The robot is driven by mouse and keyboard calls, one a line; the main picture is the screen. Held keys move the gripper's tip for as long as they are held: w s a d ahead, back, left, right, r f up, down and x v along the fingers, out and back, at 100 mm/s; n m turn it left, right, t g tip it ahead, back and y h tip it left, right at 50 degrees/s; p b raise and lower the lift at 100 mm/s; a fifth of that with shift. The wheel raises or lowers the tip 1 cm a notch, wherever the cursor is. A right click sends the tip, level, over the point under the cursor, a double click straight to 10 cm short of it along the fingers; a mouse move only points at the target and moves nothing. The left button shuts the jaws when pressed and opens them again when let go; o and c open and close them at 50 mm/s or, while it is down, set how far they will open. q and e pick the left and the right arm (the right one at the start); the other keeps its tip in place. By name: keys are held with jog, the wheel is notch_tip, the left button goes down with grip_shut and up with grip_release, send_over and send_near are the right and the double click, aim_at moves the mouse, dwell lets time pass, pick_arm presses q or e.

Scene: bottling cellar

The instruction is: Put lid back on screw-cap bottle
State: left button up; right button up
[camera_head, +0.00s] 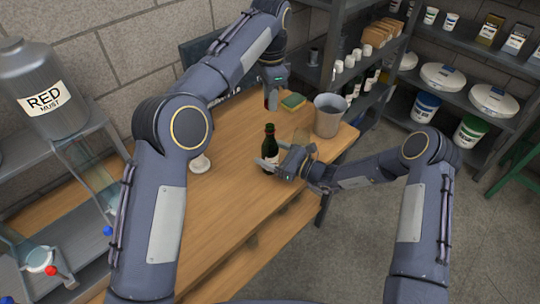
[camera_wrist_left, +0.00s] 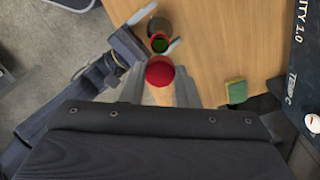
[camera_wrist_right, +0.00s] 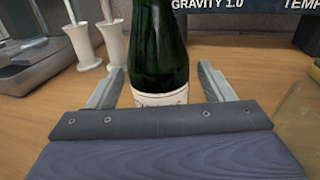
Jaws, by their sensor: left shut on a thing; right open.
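The dark green bottle (camera_head: 269,148) stands upright on the wooden table; its neck top shows in the left wrist view (camera_wrist_left: 159,43), and its body with a pale label fills the middle of the right wrist view (camera_wrist_right: 160,55). My right gripper (camera_wrist_right: 160,86) is open, with one finger on each side of the bottle low down; contact cannot be told. My left gripper (camera_head: 271,104) is above and behind the bottle in the head view. It is shut on a red lid (camera_wrist_left: 160,71), held apart from the bottle. The lid is hardly visible in the head view.
A grey bucket (camera_head: 329,115) stands on the table right of the bottle, with a green-yellow sponge (camera_head: 293,101) behind. A white stand (camera_head: 200,163) is to the left. A dark lettered board (camera_wrist_left: 296,65) is at the back. The front of the table (camera_head: 225,215) is clear.

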jog(key=c, duration=1.4)
pick_arm(q)
jog(key=shift+f, duration=2.5)
pick_arm(e)
jog(key=shift+c, duration=0.2)
pick_arm(q)
jog(key=shift+f, duration=0.9)
jog(key=shift+f, duration=0.55)
